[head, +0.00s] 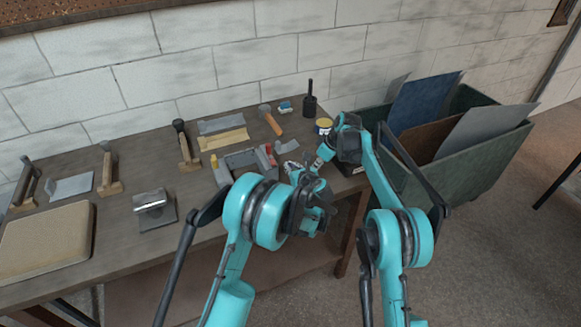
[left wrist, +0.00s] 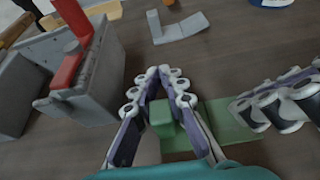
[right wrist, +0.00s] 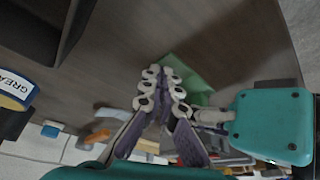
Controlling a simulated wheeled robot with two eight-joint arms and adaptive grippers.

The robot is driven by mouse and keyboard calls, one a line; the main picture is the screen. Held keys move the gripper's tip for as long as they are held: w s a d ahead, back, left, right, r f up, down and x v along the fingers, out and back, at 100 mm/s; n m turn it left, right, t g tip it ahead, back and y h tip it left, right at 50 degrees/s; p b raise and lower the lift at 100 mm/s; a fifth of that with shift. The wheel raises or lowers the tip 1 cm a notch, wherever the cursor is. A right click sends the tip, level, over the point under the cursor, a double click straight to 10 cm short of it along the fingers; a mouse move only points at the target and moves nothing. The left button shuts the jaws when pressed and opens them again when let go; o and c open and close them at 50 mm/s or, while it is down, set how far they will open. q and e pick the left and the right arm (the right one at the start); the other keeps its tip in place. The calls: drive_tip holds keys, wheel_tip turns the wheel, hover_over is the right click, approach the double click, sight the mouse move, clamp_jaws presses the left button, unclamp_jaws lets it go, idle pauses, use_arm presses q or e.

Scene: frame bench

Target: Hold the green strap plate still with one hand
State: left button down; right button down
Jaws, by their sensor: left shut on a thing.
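The green strap plate (left wrist: 217,120) lies on the bench in the left wrist view, with a raised green block (left wrist: 162,118) at its left part. My left gripper (left wrist: 165,75) is shut around that block. My right gripper (left wrist: 238,108) comes in from the right, over the plate's right end. In the right wrist view, the right gripper's fingertips (right wrist: 161,73) are close together beside the green plate (right wrist: 190,75), with nothing clearly seen between them. In the head view, the left gripper (head: 294,172) and right gripper (head: 314,166) are close together and the plate is hidden.
A grey vise-like block (head: 240,165) with a red part stands just left of the grippers. A grey bent bracket (left wrist: 178,27) lies behind. A grease tin (head: 323,126) stands at the bench's right end. A green bin (head: 450,175) is to the right. The bench's front middle is clear.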

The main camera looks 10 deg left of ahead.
drive_tip(key=shift+a+r, duration=0.2)
drive_tip(key=shift+r, duration=0.5)
wheel_tip(320, 180, up, 6)
drive_tip(key=shift+d+r, duration=0.15)
drive_tip(key=shift+r, duration=0.05)
idle(0.3)
use_arm(q)
drive_tip(key=c, duration=1.5)
unclamp_jaws()
drive_tip(key=shift+o, duration=0.2)
drive_tip(key=v, duration=1.2)
